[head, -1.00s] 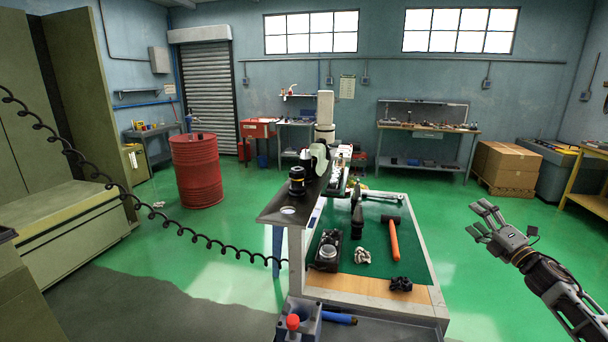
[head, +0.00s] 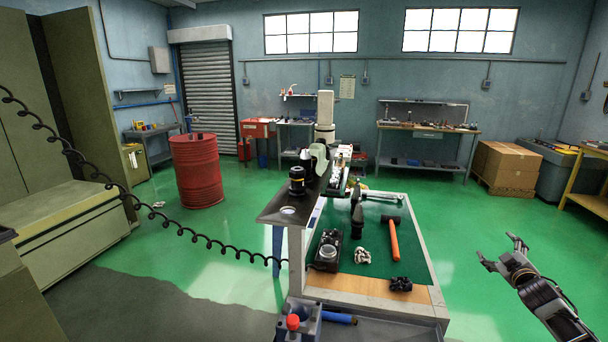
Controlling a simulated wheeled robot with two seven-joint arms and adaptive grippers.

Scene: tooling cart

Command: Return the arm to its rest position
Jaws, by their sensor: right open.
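My right gripper (head: 501,252) is at the right side of the head view, over the green floor to the right of the cart. Its fingers are spread apart with nothing between them. It is clear of the cart and touches nothing. My right arm comes in from the lower right corner. My left gripper is not in view.
The tooling cart (head: 372,293) stands at centre, with a hammer (head: 393,241), a black tray with a round part (head: 328,250) and small dark parts (head: 401,284) on top. A dark shelf (head: 270,209) overhangs its left side. Open floor lies to its right.

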